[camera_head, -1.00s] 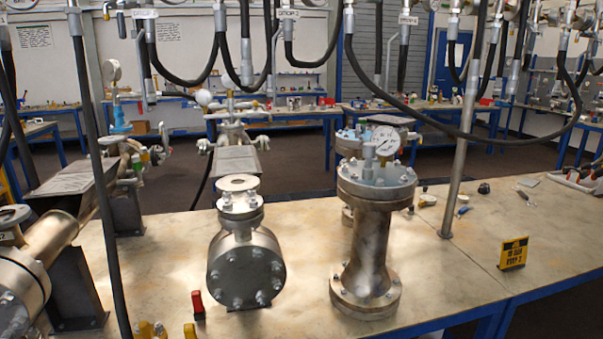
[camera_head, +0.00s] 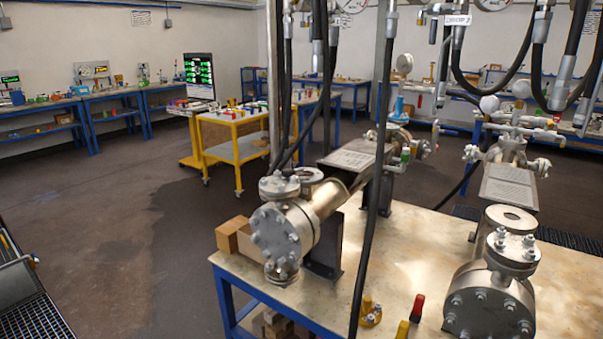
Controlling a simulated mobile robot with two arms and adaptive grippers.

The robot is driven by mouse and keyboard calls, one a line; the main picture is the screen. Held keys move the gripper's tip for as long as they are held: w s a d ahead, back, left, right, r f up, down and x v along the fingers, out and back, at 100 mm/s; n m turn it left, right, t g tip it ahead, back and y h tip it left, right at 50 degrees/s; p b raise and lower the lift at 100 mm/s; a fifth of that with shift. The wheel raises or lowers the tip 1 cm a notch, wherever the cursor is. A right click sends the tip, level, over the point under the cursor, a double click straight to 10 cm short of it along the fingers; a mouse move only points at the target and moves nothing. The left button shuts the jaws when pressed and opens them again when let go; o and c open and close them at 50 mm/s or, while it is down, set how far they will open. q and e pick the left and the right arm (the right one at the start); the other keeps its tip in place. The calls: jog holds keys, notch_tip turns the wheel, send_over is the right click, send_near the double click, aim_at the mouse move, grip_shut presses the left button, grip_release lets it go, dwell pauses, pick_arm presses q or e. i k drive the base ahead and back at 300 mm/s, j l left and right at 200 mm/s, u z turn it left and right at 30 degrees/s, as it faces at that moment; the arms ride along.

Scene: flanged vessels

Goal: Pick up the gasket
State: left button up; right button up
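I cannot make out a gasket in the head view. Two flanged metal vessels stand on the workbench (camera_head: 420,235). The left vessel (camera_head: 305,215) lies on a dark support, with a bolted round end flange facing me. The right vessel (camera_head: 492,290) has a bolted end flange facing me and an open-looking ring flange on top. Neither of my grippers is in view.
Black hoses (camera_head: 375,170) hang in front of the bench. Red (camera_head: 417,307) and yellow (camera_head: 403,329) handles stand at its near edge. A yellow cart (camera_head: 238,140) stands behind. The floor (camera_head: 110,220) to the left is clear.

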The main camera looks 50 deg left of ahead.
aim_at(286, 172)
jog(key=u, duration=1.45)
jog(key=i, duration=0.1)
jog(key=u, duration=0.05)
